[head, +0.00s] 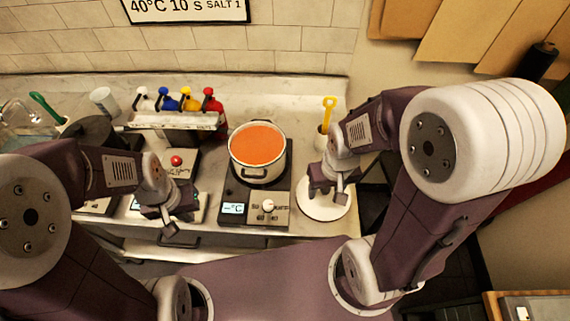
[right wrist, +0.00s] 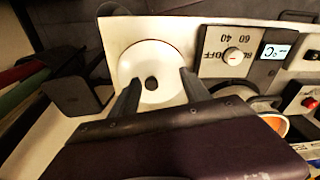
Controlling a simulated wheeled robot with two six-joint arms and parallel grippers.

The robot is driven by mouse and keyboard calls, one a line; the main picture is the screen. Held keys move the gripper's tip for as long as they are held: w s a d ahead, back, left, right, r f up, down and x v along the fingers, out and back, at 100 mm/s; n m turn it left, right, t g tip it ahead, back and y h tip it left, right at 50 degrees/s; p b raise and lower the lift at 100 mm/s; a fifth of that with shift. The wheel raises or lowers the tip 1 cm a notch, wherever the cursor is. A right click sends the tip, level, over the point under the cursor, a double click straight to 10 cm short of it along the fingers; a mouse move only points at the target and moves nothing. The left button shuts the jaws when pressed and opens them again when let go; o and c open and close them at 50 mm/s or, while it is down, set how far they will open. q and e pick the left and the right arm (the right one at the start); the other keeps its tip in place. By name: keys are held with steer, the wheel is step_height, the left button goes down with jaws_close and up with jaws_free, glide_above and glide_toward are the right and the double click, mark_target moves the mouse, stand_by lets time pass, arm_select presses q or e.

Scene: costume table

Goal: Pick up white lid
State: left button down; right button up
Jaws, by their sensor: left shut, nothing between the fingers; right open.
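The white lid (head: 325,209) lies flat on the counter to the right of the hot plate in the head view. In the right wrist view the round white lid (right wrist: 151,58) shows a small dark knob (right wrist: 151,83) at its middle. My right gripper (head: 336,192) is open above the lid, and its two fingers (right wrist: 160,88) appear on either side of the knob; I cannot tell whether they touch the lid. My left gripper (head: 172,226) is shut and empty, near the counter's front edge at the left.
A pot of orange liquid (head: 257,141) stands on a hot plate with a control panel (head: 236,208) left of the lid. A cup with a yellow tool (head: 328,112) stands behind the lid. Several coloured-cap bottles (head: 189,101) stand at the back left.

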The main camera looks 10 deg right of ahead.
steer(key=m, duration=0.2)
steer(key=m+g+b, duration=0.1)
steer(key=m+b, duration=0.3)
steer(key=m, duration=1)
glide_toward(325, 190)
steer(key=shift+w+f, duration=0.15)
steer(key=shift+w, duration=0.15)
step_height(325, 190, down, 3)
steer(key=shift+s+f, duration=0.1)
steer(key=shift+s, duration=0.05)
steer(key=shift+f, duration=0.35)
step_height(325, 190, down, 4)
steer(key=shift+d+f, duration=0.1)
steer(key=shift+w+f, duration=0.3)
steer(key=shift+f, duration=0.1)
steer(key=shift+r, duration=0.1)
jaws_close()
